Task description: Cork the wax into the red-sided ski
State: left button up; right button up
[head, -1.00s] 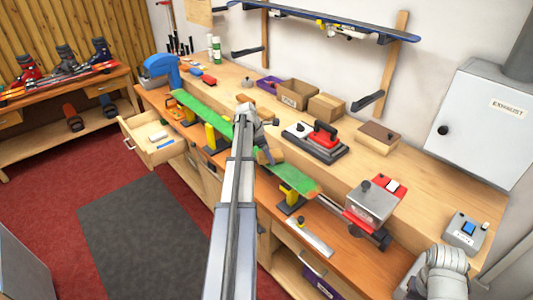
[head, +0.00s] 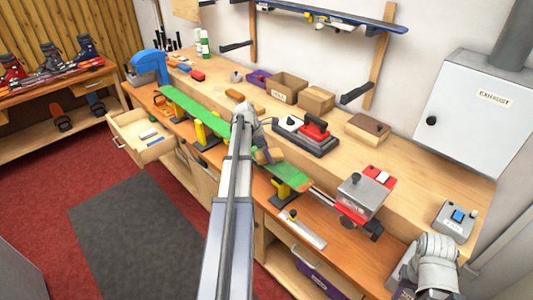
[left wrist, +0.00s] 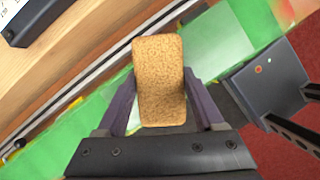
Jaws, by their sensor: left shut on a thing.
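My left gripper (left wrist: 160,100) is shut on a tan cork block (left wrist: 159,75), its jaws on the block's two sides. In the head view the cork (head: 270,155) is partly hidden by my left arm. It is over the right part of a long green ski (head: 200,112) that lies along the bench. The ski (left wrist: 225,45) passes behind the cork in the left wrist view, with a paler patch beside it and red-orange marks at the upper right. I cannot tell whether the cork touches the ski. My right gripper is not in view; only part of that arm shows.
Yellow-and-black supports (head: 208,132) carry the ski. A drawer (head: 143,137) is open at left.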

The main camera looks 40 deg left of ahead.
aim_at(274, 157)
pick_arm(q)
jog(key=shift+s+d, duration=0.2)
jog(key=shift+d, duration=1)
jog(key=shift+d, duration=0.1)
jog(key=shift+d, duration=1.65)
jog(key=shift+s+d+f, duration=0.1)
jog(key=shift+s+d, duration=0.1)
jog(key=shift+d, duration=0.7)
jog(key=shift+s+d, duration=0.15)
jog(key=shift+d, duration=0.7)
jog(key=shift+d, duration=0.1)
jog(key=shift+d, duration=1.7)
